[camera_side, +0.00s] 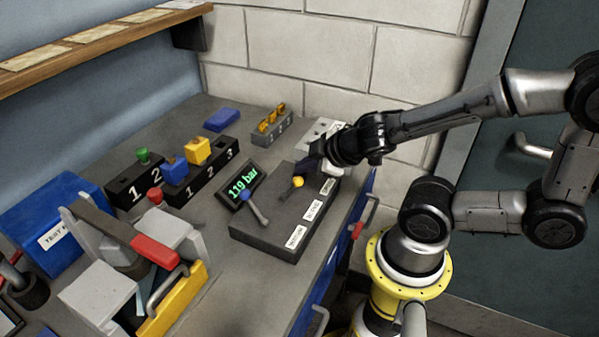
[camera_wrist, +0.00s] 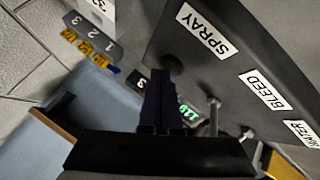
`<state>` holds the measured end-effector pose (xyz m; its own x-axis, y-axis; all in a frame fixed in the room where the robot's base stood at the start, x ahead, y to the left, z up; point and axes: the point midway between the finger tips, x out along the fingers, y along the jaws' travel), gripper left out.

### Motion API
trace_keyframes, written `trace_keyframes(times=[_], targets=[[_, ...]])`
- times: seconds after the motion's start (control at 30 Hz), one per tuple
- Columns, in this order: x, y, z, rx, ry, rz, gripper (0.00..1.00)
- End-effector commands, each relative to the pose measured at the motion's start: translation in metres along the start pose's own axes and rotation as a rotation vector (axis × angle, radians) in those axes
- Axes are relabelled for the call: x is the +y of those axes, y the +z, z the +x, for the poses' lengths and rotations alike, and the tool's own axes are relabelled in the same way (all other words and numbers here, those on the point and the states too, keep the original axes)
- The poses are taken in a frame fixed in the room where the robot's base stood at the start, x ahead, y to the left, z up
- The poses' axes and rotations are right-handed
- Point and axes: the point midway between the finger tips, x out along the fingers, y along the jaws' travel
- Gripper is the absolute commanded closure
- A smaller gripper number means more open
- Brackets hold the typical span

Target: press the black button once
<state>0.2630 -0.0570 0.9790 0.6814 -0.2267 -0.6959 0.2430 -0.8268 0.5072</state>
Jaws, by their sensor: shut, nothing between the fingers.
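The dark control box (camera_side: 270,238) sits on the bench with labels along one edge, and it fills the upper right of the wrist view (camera_wrist: 185,60). A dark round shape, apparently the black button (camera_wrist: 172,65), shows beside the SPRAY label (camera_wrist: 202,30), just beyond my fingertips. In the side view my gripper hides that spot. My gripper (camera_side: 303,171) points down at the box's far end; in the wrist view its shut, empty fingers (camera_wrist: 165,88) reach toward the button. I cannot tell whether they touch it.
A yellow-knobbed lever (camera_side: 297,182) and a blue-knobbed lever (camera_side: 256,208) stand on the box near my gripper. A display reading 119 bar (camera_side: 242,187) is beside it. Numbered racks with coloured parts (camera_side: 205,175) stand left. A vise (camera_side: 120,235) is at the front left.

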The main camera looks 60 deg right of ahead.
Motion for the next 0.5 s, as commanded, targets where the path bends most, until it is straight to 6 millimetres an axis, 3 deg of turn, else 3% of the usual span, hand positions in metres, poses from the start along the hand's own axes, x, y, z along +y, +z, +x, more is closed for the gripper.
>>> trace_keyframes(times=[0.5], targets=[[0.0015,-0.001,-0.0026,-0.003,-0.001,-0.002,1.0]])
